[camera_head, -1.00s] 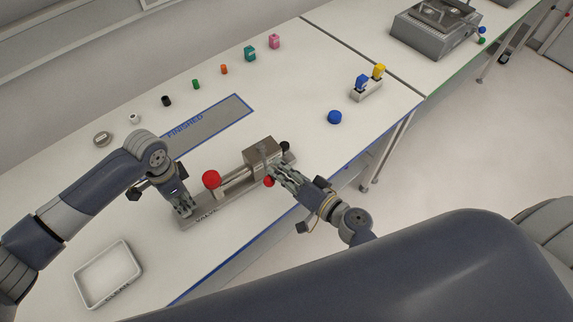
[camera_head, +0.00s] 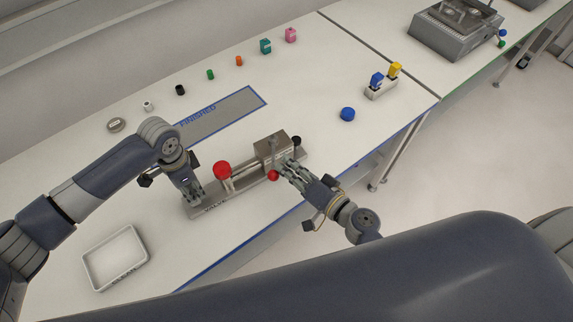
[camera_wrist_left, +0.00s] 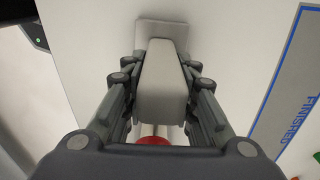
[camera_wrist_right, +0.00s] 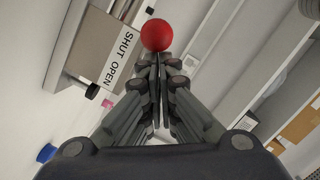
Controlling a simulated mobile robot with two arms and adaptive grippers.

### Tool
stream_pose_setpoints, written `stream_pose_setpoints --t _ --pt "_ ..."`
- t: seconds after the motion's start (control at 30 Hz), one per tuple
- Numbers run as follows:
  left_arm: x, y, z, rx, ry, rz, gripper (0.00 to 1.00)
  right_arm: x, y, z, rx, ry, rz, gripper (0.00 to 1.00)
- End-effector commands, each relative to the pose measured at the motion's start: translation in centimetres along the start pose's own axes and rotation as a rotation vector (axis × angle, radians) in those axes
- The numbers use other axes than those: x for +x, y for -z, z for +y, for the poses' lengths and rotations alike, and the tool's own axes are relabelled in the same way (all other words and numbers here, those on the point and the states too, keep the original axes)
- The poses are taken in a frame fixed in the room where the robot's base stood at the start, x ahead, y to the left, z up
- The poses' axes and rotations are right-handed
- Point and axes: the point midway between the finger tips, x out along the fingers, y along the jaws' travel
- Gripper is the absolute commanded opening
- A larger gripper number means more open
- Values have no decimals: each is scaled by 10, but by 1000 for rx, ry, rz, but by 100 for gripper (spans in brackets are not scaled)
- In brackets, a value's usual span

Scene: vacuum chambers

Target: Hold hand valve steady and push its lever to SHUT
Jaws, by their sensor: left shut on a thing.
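The hand valve has a grey metal body (camera_head: 268,151), a long base (camera_head: 232,198) marked VALVE, a large red knob (camera_head: 222,170) and a small red ball (camera_head: 273,176) on the front. My left gripper (camera_head: 192,198) is shut on a pale grey block (camera_wrist_left: 162,85) at the valve's left end. My right gripper (camera_head: 287,171) has its fingers together, empty. In the right wrist view the red ball (camera_wrist_right: 156,35) is just beyond its fingertips (camera_wrist_right: 155,58); contact is unclear. The SHUT/OPEN label (camera_wrist_right: 118,57) is beside them, and the ball is nearer the SHUT word.
A white CLEAN tray (camera_head: 88,278) stands at the front left. A blue-edged FINISHED area (camera_head: 232,112) is empty behind the valve. Several small coloured parts line the back. A blue cap (camera_head: 347,114) and a small stand (camera_head: 381,90) are to the right. The table's front edge is close to the valve.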

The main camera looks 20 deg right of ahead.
Motion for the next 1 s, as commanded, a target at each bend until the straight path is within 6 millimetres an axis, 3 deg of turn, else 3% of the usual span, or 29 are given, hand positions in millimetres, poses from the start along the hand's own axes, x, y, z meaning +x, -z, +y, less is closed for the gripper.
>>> stream_pose_setpoints --t 0.17,0.23,0.6,1.0 --pt "3 -1 0 -3 -1 0 0 -24 29 -2 -9 2 4 0" --pt "3 -1 0 -3 -1 -1 0 -37 18 -6 2 0 3 0" --pt "3 -2 1 -3 -2 -2 0 -92 -6 -25 1 1 10 0" --pt "3 -2 1 -3 -2 -4 0 -108 -11 -30 -3 3 11 0"
